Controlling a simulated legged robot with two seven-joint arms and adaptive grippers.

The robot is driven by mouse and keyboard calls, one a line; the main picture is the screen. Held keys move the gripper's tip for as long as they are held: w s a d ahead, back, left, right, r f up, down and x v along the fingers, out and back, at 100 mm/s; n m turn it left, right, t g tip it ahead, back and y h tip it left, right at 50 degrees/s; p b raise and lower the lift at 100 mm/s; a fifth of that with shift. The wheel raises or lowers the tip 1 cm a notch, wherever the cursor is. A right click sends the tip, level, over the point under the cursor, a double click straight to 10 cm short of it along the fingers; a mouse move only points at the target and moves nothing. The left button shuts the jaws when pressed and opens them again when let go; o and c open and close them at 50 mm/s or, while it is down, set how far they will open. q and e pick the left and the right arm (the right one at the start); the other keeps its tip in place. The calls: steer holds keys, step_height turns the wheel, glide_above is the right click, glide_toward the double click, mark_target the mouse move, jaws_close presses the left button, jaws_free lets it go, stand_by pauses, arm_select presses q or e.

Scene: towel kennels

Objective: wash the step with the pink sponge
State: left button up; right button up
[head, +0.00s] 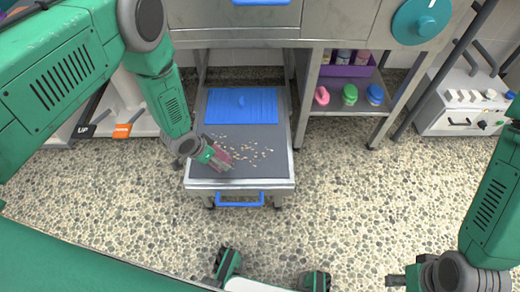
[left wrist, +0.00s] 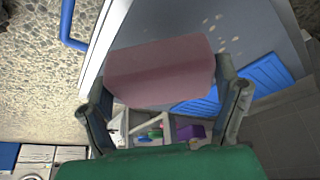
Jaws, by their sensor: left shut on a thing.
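The step (head: 270,172) is a low pull-out platform with a grey top, a pale metal rim and a blue front handle. Several pale crumbs (head: 258,152) lie scattered over its middle. My left gripper (head: 220,160) is shut on the pink sponge (left wrist: 160,72), over the step's left part beside the crumbs. The sponge spans between both fingers in the left wrist view; whether it touches the step I cannot tell. My right gripper (head: 396,282) shows only as a small dark part at the bottom right, away from the step; its fingers are not clear.
A blue ribbed mat (head: 241,107) covers the step's back. Right of it, a shelf holds pink, green and blue brushes (head: 349,94) and a purple bin (head: 345,68). A white machine (head: 460,105) stands at the right. The pebbled floor (head: 345,185) in front is clear.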

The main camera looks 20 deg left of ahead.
arm_select(q)
step_height(320, 180, up, 2)
steer(key=shift+a+r+p, duration=0.1)
steer(key=shift+p, duration=0.55)
